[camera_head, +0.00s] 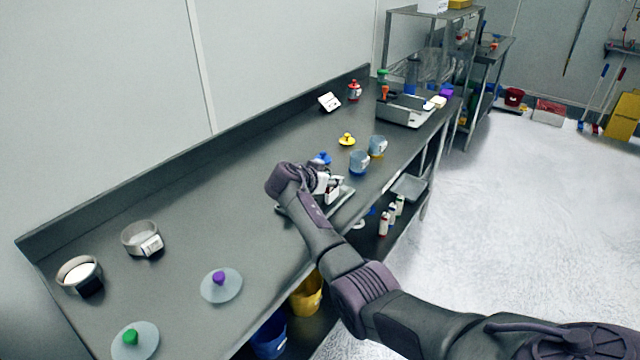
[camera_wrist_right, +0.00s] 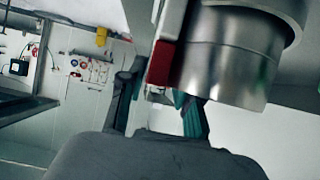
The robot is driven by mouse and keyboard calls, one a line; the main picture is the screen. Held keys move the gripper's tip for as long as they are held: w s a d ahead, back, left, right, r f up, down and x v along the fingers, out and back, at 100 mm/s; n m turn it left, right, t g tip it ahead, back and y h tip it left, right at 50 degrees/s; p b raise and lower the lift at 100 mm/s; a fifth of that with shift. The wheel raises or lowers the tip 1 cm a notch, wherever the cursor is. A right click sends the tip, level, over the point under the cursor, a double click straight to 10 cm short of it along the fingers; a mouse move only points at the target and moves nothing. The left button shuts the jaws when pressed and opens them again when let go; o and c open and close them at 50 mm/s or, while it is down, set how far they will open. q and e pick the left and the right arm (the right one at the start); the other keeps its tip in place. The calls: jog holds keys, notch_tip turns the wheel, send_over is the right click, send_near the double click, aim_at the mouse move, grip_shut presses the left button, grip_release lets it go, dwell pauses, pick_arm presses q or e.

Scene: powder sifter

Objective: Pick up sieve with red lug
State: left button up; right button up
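A metal sieve (camera_wrist_right: 225,58) fills the upper right of the right wrist view as a shiny cylinder. Its red lug (camera_wrist_right: 163,65) is on the side facing my gripper. My right gripper (camera_wrist_right: 163,95) has one finger on each side of the lug; whether they press on it is not clear. In the head view my right gripper (camera_head: 328,186) is over the front part of the counter, beside a small white and red part (camera_head: 334,194). The arm hides most of the sieve there. My left gripper is not in view.
A flat tray-like thing (camera_head: 343,194) lies under my gripper. Blue-grey cups (camera_head: 359,163) and a yellow-knobbed lid (camera_head: 347,140) stand beyond it. Two ring-shaped containers (camera_head: 142,240) and lids with purple (camera_head: 220,287) and green knobs lie at the left. The middle-left counter (camera_head: 215,205) is clear.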

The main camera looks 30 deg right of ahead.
grip_shut()
jog(key=shift+r, duration=0.1)
